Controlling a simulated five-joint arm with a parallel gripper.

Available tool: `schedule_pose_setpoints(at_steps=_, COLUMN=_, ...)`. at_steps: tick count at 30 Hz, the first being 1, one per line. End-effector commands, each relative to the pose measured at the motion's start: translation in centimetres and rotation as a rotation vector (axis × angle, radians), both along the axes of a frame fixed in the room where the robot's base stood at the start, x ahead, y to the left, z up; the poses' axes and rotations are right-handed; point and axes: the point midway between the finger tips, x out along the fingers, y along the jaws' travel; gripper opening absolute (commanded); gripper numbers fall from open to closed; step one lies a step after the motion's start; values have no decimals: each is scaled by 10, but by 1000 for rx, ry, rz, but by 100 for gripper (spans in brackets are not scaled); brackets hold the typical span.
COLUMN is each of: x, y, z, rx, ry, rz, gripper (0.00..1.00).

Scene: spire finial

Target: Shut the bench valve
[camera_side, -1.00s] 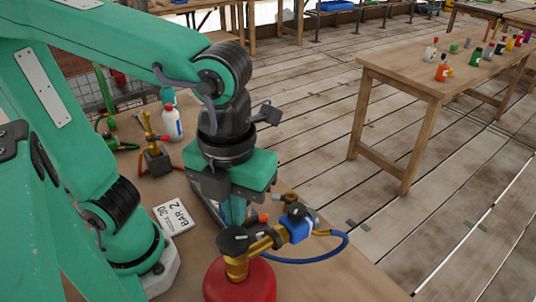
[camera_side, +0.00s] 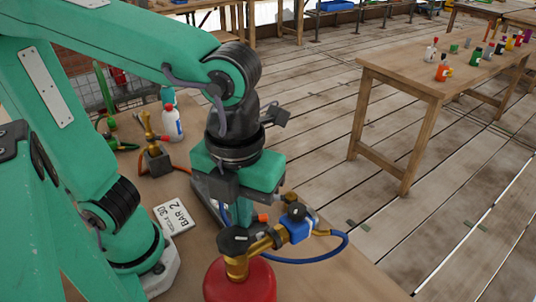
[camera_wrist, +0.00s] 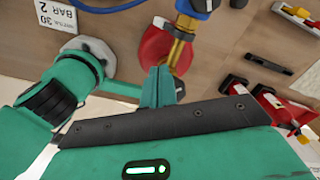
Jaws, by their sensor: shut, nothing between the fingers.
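A red gas cylinder (camera_side: 240,283) stands at the front of the bench, with a brass valve (camera_side: 236,267) and a dark knob (camera_side: 233,240) on top. A brass and blue regulator (camera_side: 299,227) is joined to it. A smaller brass fitting (camera_side: 154,158) with an orange hose stands farther back; I cannot tell which is the bench valve. My gripper (camera_side: 238,214) is shut and empty, behind the cylinder valve. In the wrist view its green fingers (camera_wrist: 159,86) overlap the red cylinder (camera_wrist: 166,48), beside the brass valve (camera_wrist: 181,46); contact cannot be told.
A blue hose (camera_side: 335,250) loops from the regulator. A card reading BAR 2 (camera_side: 174,216) lies left of my gripper. A white bottle (camera_side: 172,124) stands at the back. The wrist view shows a black tool (camera_wrist: 266,64) and red items (camera_wrist: 284,106) at right.

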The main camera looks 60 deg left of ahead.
Motion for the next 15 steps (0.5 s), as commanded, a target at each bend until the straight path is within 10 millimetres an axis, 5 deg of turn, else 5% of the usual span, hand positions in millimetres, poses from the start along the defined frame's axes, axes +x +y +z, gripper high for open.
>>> schedule_pose_setpoints(at_steps=15, x=5, y=-10, z=0, rx=1, ry=0, rz=1, gripper=0)
